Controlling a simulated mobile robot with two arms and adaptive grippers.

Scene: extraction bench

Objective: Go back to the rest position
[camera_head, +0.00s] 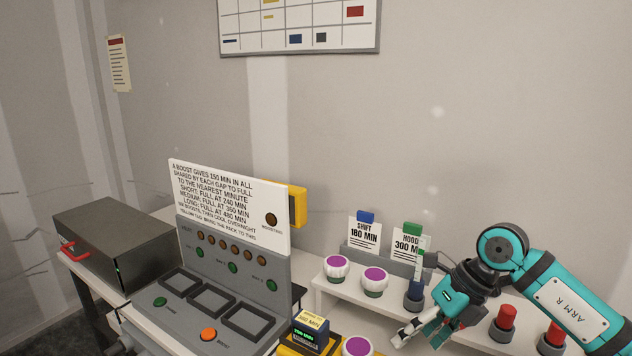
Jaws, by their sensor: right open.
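My right arm, teal and dark grey, comes in from the right edge. Its gripper (421,336) points down and to the left above the white shelf (386,312), near the front of the bench. It is open, and I see nothing between its fingers. My left gripper is not in view.
A grey console (233,268) with a sign (228,203) stands left of centre. A dark box (120,244) with a red handle is farther left. Purple-topped jars (375,280), two cards (364,232) and red-capped items (506,318) stand close around my right arm.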

